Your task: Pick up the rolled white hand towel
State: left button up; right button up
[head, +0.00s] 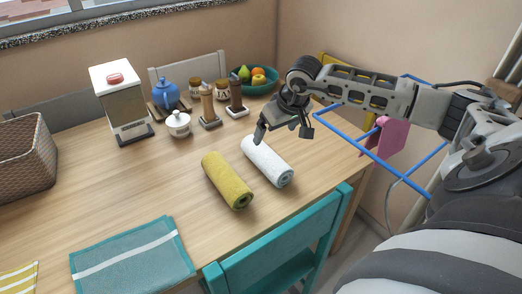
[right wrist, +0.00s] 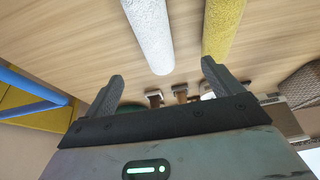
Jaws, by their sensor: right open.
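The rolled white hand towel (head: 267,162) lies on the wooden table in the head view, just right of a rolled yellow towel (head: 227,181). My right gripper (head: 283,131) is above the table near the far end of the white roll, apart from it. In the right wrist view, the white roll (right wrist: 149,32) ends ahead of and between the two open fingers (right wrist: 162,80), with nothing held. The yellow roll (right wrist: 221,28) lies to its right there. My left gripper is not in view.
On the wooden table (head: 120,190) are a folded teal towel (head: 132,255), a wicker basket (head: 28,158), a dispenser (head: 122,103), a blue teapot (head: 165,93), a white lidded pot (head: 178,123), mills (head: 208,106) and a fruit bowl (head: 257,80). A teal chair (head: 285,245) stands at the near edge.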

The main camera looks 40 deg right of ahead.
aim_at(269, 153)
jog(key=b+x, duration=0.3)
jog(key=x, duration=0.2)
jog(key=b+x, duration=0.3)
jog(key=x, duration=0.1)
jog(key=shift+d+f, duration=0.25)
jog(key=shift+f, duration=0.2)
jog(key=shift+w+f, duration=0.15)
jog(key=shift+f, duration=0.2)
jog(key=b+x, duration=0.2)
jog(key=x, duration=0.1)
jog(key=b+x, duration=0.1)
jog(key=shift+d+f, duration=0.25)
jog(key=shift+f, duration=0.15)
jog(key=shift+f+b, duration=0.15)
jog(key=shift+b, duration=0.2)
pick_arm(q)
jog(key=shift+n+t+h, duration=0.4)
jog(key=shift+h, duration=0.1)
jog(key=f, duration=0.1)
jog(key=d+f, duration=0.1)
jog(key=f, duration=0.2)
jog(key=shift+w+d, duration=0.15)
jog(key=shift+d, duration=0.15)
pick_arm(e)
jog(key=shift+d, duration=0.1)
jog(key=c, duration=1.2)
